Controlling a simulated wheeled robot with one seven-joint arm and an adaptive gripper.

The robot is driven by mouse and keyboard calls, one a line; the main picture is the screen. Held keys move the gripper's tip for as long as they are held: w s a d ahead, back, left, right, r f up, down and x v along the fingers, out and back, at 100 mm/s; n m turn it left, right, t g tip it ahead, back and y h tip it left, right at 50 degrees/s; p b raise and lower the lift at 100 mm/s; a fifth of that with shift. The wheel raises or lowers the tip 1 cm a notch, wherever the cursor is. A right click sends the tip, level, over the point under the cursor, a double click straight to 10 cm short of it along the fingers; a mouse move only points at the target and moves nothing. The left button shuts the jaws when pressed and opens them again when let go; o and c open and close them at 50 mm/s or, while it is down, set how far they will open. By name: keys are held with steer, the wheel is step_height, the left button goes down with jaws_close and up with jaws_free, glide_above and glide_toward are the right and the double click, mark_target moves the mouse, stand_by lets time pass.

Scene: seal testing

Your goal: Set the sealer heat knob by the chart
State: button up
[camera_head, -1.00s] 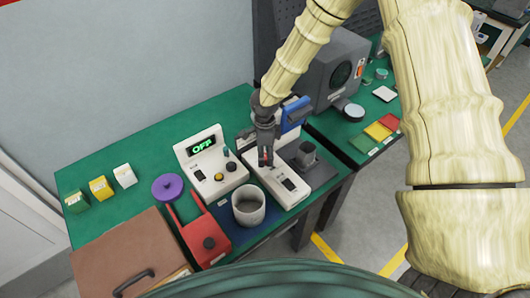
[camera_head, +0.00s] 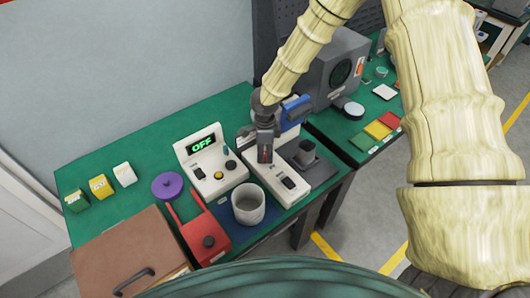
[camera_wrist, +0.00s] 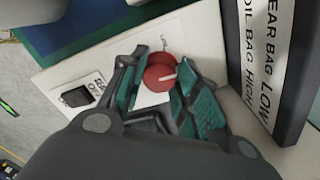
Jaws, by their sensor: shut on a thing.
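The sealer (camera_head: 268,184) is a white unit with a black rocker switch (camera_head: 289,183) at its near end. Its red heat knob (camera_wrist: 160,72) has a white pointer line and sits on the white top plate. My gripper (camera_head: 265,158) points down over the sealer, its green-padded fingers shut on the knob, as the wrist view (camera_wrist: 158,85) shows. The pads partly hide the knob and its dial marks. The chart (camera_wrist: 267,65), a dark-edged board, stands beside the knob; its visible lettering reads "EAR BAG LOW" and "OIL BAG HIGH", cut off at the edge.
Left of the sealer are a white box (camera_head: 188,149) displaying "OFF", a grey cup (camera_head: 248,211) and a red device (camera_head: 207,241). A dark holder (camera_head: 305,155) stands close on its right. A blue part (camera_head: 295,109) is behind my gripper.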

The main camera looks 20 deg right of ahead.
steer(key=m+b, duration=0.1)
steer(key=m, duration=0.5)
steer(key=shift+w, duration=0.1)
steer(key=shift+r+m+b, duration=0.1)
steer(key=shift+m+b, duration=0.35)
steer(key=shift+m, duration=2.25)
steer(key=shift+w, duration=0.1)
steer(key=o, duration=0.8)
steer(key=shift+o, duration=1.1)
step_height(320, 180, up, 12)
steer(key=shift+d, duration=0.35)
